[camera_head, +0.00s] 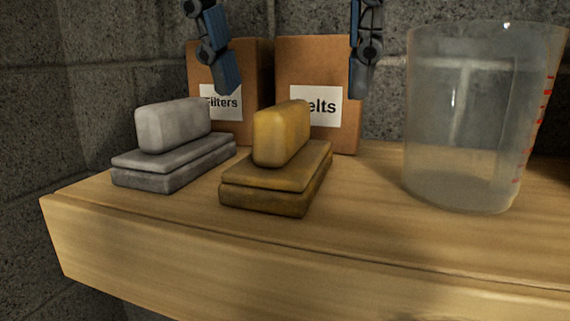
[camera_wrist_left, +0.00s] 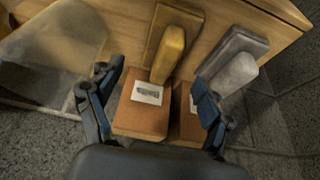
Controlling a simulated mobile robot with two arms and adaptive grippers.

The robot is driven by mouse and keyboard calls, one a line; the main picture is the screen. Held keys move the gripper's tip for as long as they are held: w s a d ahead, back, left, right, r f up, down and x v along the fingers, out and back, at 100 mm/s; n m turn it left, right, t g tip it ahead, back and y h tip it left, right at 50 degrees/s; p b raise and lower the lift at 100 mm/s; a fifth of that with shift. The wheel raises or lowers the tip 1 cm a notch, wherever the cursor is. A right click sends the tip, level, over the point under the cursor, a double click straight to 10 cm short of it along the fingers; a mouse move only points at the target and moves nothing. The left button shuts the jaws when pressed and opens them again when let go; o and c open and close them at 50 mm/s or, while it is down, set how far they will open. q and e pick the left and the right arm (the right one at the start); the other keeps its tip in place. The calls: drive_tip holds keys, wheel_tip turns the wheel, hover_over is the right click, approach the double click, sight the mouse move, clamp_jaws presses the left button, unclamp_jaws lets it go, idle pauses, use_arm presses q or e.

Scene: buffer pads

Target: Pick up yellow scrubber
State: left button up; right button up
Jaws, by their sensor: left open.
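The yellow scrubber (camera_head: 277,177) has a flat layered base and a raised block-like handle. It sits upright on the wooden shelf (camera_head: 400,245) in the head view, right of a similar grey scrubber (camera_head: 172,158). The yellow scrubber also shows at the top middle of the left wrist view (camera_wrist_left: 168,52). My left gripper (camera_head: 294,92) is open and empty, its two blue-and-black fingers spread wide above the scrubbers and in front of the boxes. It also shows in the left wrist view (camera_wrist_left: 145,98). My right gripper is not in view.
Two cardboard boxes stand behind the scrubbers, one labelled Filters (camera_head: 232,129) and one whose label is partly hidden, reading "elts" (camera_head: 345,132). A large clear measuring jug (camera_head: 460,120) stands at the right. A stone wall (camera_head: 110,50) is behind. The shelf's front strip is clear.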

sight(283, 105)
use_arm(q)
drive_tip(key=shift+a+f, duration=0.15)
drive_tip(key=shift+f, duration=0.8)
drive_tip(key=x, duration=0.2)
drive_tip(key=shift+w+f+p, duration=0.3)
drive_tip(key=shift+w+f, duration=0.1)
drive_tip(key=shift+c, duration=0.2)
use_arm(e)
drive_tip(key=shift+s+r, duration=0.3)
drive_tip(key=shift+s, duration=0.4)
use_arm(q)
drive_tip(key=shift+s, duration=0.2)
drive_tip(key=c, duration=1.3)
drive_tip(key=shift+o, duration=0.2)
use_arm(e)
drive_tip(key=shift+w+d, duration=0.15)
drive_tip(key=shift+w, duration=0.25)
